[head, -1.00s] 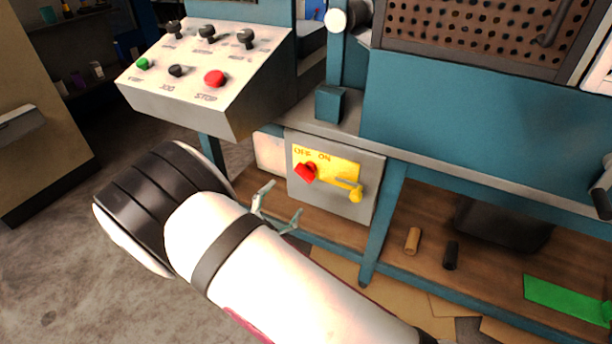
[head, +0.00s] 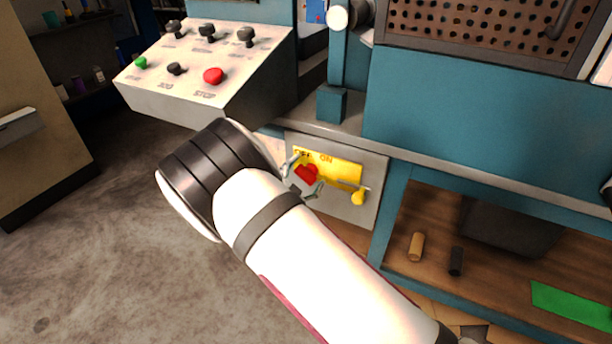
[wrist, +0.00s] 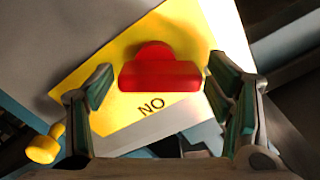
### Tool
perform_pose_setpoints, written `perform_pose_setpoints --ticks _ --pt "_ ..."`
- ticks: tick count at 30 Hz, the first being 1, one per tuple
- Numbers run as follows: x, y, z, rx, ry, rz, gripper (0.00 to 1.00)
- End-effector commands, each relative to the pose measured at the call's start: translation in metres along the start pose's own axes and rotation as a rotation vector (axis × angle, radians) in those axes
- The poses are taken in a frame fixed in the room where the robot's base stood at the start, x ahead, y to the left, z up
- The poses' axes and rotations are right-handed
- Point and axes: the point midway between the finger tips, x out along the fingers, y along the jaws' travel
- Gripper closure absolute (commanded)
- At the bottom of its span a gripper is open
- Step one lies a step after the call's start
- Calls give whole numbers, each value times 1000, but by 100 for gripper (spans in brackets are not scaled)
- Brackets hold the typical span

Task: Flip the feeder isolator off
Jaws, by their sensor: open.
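The feeder isolator is a grey box (head: 338,205) with a yellow plate (head: 345,172) marked OFF and ON, low on the teal machine. Its red handle (head: 307,174) is on the plate, partly covered by my gripper in the head view. In the wrist view the red handle (wrist: 160,72) lies across the picture above the upside-down ON label. My gripper (head: 304,177) is open, its fingers on either side of the red handle. In the wrist view gaps show between the handle and both fingers (wrist: 160,82). Handle depth between the fingers is unclear.
A yellow knob (head: 358,198) sticks out at the plate's lower right; it is at lower left in the wrist view (wrist: 42,148). A sloped control panel (head: 205,65) with several buttons stands above left. A lower shelf (head: 400,262) holds small cylinders.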

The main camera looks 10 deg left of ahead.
Motion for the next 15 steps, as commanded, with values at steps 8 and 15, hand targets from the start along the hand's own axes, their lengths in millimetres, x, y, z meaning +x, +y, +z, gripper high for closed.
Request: perform_pose_setpoints --ticks 8,15 --pt "0 0 0 0 0 0 58" --pt "0 0 0 -3 0 0 75"
